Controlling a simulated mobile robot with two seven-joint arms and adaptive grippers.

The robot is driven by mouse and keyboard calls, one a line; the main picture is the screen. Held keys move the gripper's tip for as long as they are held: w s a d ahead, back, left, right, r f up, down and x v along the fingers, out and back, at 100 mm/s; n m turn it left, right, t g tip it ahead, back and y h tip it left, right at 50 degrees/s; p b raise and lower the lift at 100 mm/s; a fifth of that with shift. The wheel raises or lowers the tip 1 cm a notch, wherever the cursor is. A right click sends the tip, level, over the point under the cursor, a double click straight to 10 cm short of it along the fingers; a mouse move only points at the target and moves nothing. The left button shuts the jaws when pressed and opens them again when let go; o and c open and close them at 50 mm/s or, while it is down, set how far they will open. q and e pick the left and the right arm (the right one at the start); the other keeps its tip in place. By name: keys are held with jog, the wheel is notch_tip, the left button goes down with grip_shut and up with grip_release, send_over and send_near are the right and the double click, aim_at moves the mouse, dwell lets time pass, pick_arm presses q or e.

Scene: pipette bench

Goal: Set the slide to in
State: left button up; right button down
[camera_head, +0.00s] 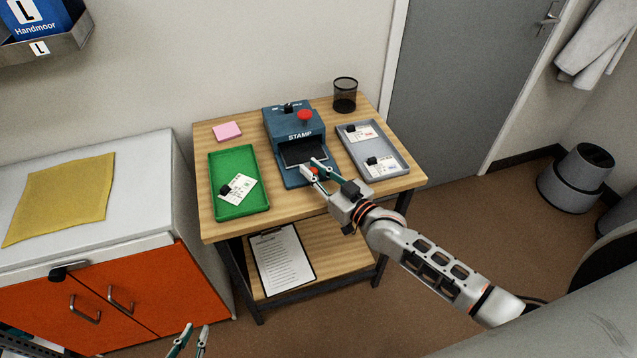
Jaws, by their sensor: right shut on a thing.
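I cannot tell exactly how far out the slide is. My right gripper (309,166) is at the front of the slide, shut on a small red handle (315,172) that its fingers partly hide. My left gripper (197,329) is low at the bottom edge of the view, apart from the table, its fingers apart and empty.
A green tray (227,160) with a card lies left of the machine. A grey tray (392,143) with cards lies right. A pink pad (227,131) and black mesh cup (345,95) are at the back. A clipboard (282,262) lies on the lower shelf.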

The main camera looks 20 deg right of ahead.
jog(key=shift+w, duration=1.1)
jog(key=c, duration=2)
grip_release()
jog(key=shift+o, duration=0.2)
jog(key=v, duration=1.2)
